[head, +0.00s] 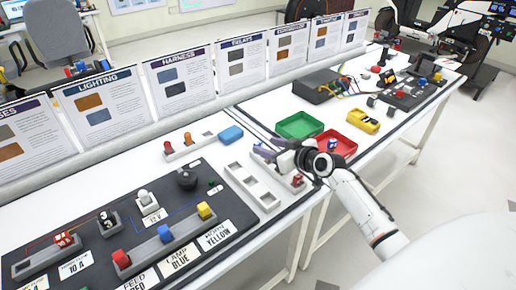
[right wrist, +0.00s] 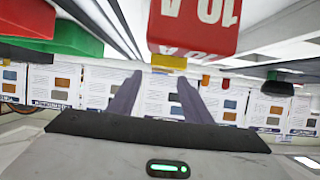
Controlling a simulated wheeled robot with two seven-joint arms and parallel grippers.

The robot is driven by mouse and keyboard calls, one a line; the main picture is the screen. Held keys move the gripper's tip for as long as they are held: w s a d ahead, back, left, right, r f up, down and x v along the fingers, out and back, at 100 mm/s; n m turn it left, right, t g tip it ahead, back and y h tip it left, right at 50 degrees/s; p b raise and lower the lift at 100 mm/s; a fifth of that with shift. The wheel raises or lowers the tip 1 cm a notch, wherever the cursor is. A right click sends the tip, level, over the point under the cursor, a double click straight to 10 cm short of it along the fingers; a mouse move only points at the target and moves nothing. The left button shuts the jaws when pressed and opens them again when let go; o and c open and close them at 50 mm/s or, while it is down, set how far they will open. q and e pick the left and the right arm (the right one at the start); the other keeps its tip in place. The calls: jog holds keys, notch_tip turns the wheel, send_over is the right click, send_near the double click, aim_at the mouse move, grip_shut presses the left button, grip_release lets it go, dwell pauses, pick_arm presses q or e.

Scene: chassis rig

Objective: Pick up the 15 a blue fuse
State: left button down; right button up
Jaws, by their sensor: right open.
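A small blue piece with a white face (head: 334,145), perhaps the blue fuse, lies in the red tray (head: 347,139); its label is too small to read. My right gripper (head: 264,149) is open and empty, its fingers pointing left above the far end of the grey slotted holder (head: 248,181). The tray is to the right of the gripper. A red fuse (head: 298,180) sits at the holder's right end, under my wrist. In the right wrist view a red fuse marked 10 A (right wrist: 198,22) shows large and upside down, apart from the open fingers (right wrist: 155,98). My left gripper is out of view.
A green tray (head: 300,125) adjoins the red one; a yellow bin (head: 363,122) stands farther right. The dark wiring board (head: 105,237) fills the front left. A blue block (head: 231,134) lies behind the holder. Upright information cards (head: 179,84) line the back.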

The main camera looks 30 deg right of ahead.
aim_at(259, 143)
jog(key=x, duration=0.3)
jog(key=shift+w+f, duration=0.1)
jog(key=c, duration=1.1)
jog(key=shift+c, duration=0.2)
